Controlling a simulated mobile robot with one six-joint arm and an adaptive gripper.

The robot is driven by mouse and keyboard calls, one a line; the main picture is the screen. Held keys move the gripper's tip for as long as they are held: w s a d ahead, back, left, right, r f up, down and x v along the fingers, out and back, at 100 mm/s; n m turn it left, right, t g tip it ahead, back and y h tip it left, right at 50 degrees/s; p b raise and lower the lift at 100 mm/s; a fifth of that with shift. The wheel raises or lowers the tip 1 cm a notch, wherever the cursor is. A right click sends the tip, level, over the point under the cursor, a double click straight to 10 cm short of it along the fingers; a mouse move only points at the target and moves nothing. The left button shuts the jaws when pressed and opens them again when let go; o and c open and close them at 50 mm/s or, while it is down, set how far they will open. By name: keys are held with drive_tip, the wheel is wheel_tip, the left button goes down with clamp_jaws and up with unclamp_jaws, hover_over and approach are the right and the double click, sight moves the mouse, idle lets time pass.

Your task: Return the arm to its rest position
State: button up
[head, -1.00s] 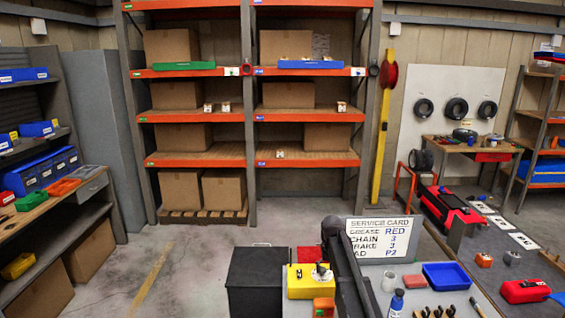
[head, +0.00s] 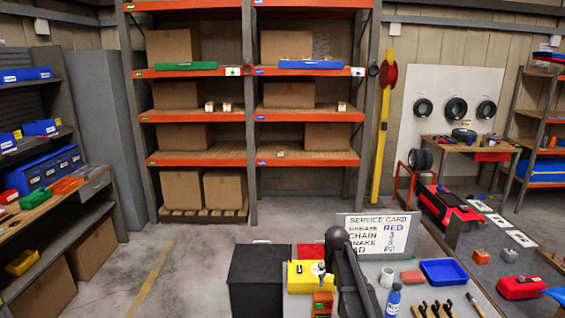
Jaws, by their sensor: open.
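My arm (head: 343,262) rises dark grey at the lower middle of the head view, bent at its top joint, with a link running down to the bottom edge. It stands in front of the left edge of the service card (head: 378,232). My gripper does not show; no fingertips can be made out. Nothing can be seen held by the arm.
A grey worktop carries a yellow box (head: 302,273), an orange device (head: 323,305), a white cup (head: 387,277), a blue bottle (head: 393,300) and a blue tray (head: 443,272). A dark cabinet (head: 257,280) stands left. Open floor (head: 190,270) lies further left, before the shelves.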

drive_tip(key=s, duration=2.3)
wheel_tip(320, 180, down, 10)
drive_tip(key=b, duration=1)
drive_tip(key=shift+w, duration=0.1)
drive_tip(key=c, duration=0.4)
drive_tip(key=shift+c, duration=0.2)
drive_tip(key=shift+d, duration=0.15)
